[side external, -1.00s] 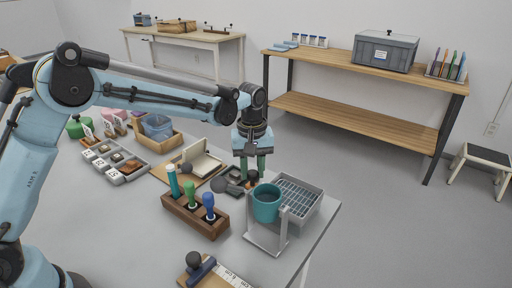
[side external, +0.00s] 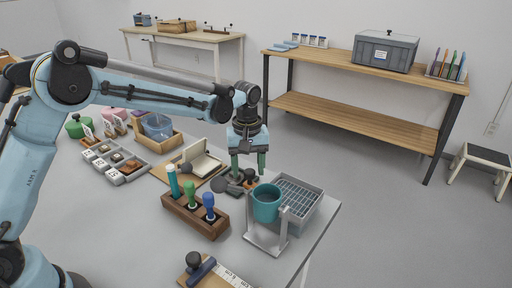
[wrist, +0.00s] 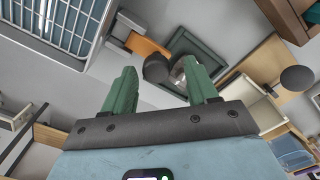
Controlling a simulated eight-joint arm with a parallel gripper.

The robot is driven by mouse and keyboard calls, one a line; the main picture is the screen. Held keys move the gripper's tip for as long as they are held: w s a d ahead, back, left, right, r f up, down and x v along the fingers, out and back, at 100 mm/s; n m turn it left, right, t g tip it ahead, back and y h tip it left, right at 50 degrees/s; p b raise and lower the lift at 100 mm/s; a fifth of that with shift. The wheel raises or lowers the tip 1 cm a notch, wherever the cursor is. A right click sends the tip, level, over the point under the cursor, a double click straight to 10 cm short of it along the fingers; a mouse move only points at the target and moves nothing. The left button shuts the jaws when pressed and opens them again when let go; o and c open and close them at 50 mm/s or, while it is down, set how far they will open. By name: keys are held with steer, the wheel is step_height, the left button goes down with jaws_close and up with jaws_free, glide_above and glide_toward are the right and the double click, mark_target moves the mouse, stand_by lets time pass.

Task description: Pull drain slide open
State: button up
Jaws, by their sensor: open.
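The grey drain tray with a grid (side external: 318,213) stands at the table's right edge. It also shows at the upper left of the wrist view (wrist: 98,44). An orange slide (wrist: 147,45) with a dark round knob (wrist: 156,69) sticks out from a grey block on its side. My gripper (side external: 248,174) is open, pointing down beside the tray. In the wrist view its green fingers (wrist: 162,84) stand apart, with the knob appearing between their tips; I cannot tell whether they touch it. In the side view the slide is mostly hidden by the fingers.
A teal cup (side external: 266,203) on a stand is in front of the tray. A wooden block (side external: 195,215) holds several coloured-handled tools. A dark square frame (wrist: 196,52) lies close by the knob. A board with a cream box (side external: 200,163) is to the left.

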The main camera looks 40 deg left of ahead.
mark_target(247, 171)
step_height(247, 171, up, 12)
stand_by(0.6)
stand_by(0.4)
steer(key=s+a+r+m+t, duration=0.3)
steer(key=s+m+t, duration=0.1)
steer(key=s, duration=0.6)
steer(key=s+a+f+m+t, duration=0.2)
steer(key=s+f+m, duration=0.3)
steer(key=s, duration=0.5)
steer(key=shift+a+f+t, duration=0.2)
steer(key=shift+f+t, duration=0.4)
steer(key=shift+f, duration=0.15)
